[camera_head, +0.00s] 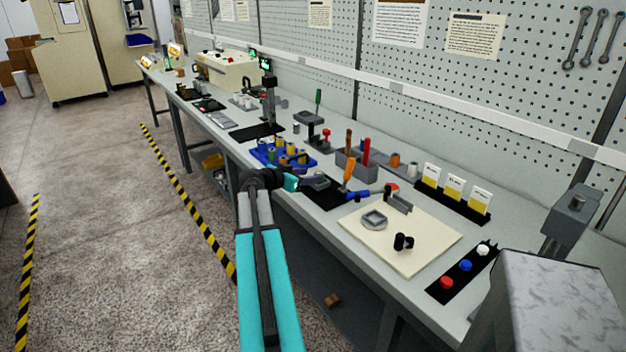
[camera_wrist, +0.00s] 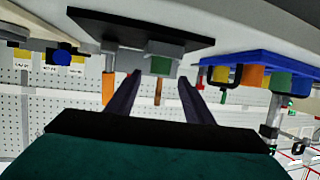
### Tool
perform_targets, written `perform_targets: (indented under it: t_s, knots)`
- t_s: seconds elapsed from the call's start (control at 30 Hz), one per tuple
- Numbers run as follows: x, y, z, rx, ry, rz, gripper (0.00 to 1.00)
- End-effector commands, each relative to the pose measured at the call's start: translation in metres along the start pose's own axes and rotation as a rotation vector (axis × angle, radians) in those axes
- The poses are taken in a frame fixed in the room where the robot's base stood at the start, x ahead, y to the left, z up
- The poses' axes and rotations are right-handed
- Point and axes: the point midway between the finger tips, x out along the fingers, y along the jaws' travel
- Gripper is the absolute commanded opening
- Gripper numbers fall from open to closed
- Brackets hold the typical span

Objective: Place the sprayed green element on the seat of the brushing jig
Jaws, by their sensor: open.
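My gripper (camera_head: 314,179) reaches low over the bench at the black mat (camera_head: 322,198). In the wrist view, which is upside down, its two dark fingers are apart (camera_wrist: 160,78). A green element (camera_wrist: 161,65) shows between the fingertips, against the grey block of the jig (camera_wrist: 137,62) on the mat. The fingers do not visibly touch it. I cannot tell whether it rests fully on the seat. In the head view the grey jig (camera_head: 320,184) is partly covered by my gripper, and the green element there cannot be made out.
A blue tray (camera_head: 265,162) with several coloured elements stands beside the mat; it also shows in the wrist view (camera_wrist: 262,64). An orange-handled tool (camera_head: 347,172) stands close by the jig. A cream board (camera_head: 432,232) and a button strip (camera_head: 462,268) lie towards the right.

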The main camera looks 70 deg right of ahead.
Motion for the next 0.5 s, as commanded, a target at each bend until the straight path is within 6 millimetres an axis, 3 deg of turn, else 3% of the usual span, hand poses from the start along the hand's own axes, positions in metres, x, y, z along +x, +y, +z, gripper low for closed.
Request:
perform_targets:
  t_s: [0.2, 0.5]
  knots:
    - [-0.036, 0.001, 0.002, 0.001, 0.001, -0.003, 0.47]
    - [-0.060, 0.000, 0.000, -0.001, 0.000, -0.001, 0.47]
